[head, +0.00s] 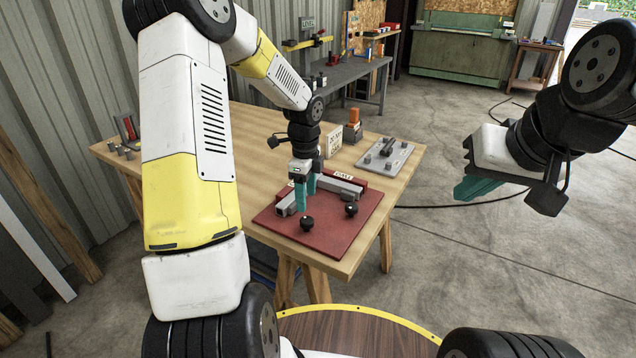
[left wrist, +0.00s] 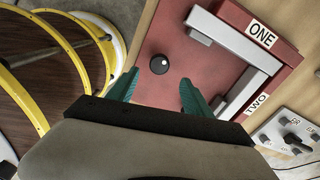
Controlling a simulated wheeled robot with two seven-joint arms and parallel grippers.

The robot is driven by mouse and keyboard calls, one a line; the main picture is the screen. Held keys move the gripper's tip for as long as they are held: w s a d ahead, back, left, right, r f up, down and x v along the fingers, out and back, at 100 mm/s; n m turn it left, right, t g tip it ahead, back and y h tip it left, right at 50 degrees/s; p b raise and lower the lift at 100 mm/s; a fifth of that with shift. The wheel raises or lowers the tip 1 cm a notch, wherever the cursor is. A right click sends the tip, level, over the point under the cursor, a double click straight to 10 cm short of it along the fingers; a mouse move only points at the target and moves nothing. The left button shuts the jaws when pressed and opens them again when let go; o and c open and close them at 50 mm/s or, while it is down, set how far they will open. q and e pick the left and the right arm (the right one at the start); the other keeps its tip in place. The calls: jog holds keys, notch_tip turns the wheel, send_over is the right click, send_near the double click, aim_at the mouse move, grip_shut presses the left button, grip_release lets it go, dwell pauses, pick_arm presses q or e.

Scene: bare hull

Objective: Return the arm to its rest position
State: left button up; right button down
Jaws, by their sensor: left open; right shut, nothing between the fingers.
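My left gripper (head: 305,198) is open, pointing down over the red board (head: 330,240) on the wooden table. Its teal fingers also show in the left wrist view (left wrist: 160,92), with nothing between them. A black round knob (left wrist: 159,64) stands on the board just beyond the fingertips in that view. The gripper's exact height above the board is unclear. My right gripper (head: 478,190) is shut and empty, held in the air right of the table.
A grey plate with pegs (head: 386,155), an orange-topped block (head: 354,122) and a lettered card (head: 334,140) are behind. Open floor (head: 450,250) lies right of the table.

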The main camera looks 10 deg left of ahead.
pick_arm(q)
jog(key=s+r+n+t, duration=0.2)
jog(key=s+r+n, duration=0.3)
jog(key=r, duration=0.3)
jog(key=s+r+n+t, duration=0.1)
jog(key=s+r+n, duration=0.4)
jog(key=r, duration=0.4)
jog(key=s+d+r+n+t+h, duration=0.1)
jog(key=s+r+n, duration=0.1)
jog(key=s+n, duration=0.2)
jog(key=s+d+r+n+t+h, duration=0.1)
jog(key=s+n, duration=0.4)
jog(key=s, duration=0.5)
notch_tip(320, 180, up, 3)
jog(key=shift+d+f+t, duration=0.15)
jog(key=shift+d+t, duration=0.15)
jog(key=shift+t, duration=0.3)
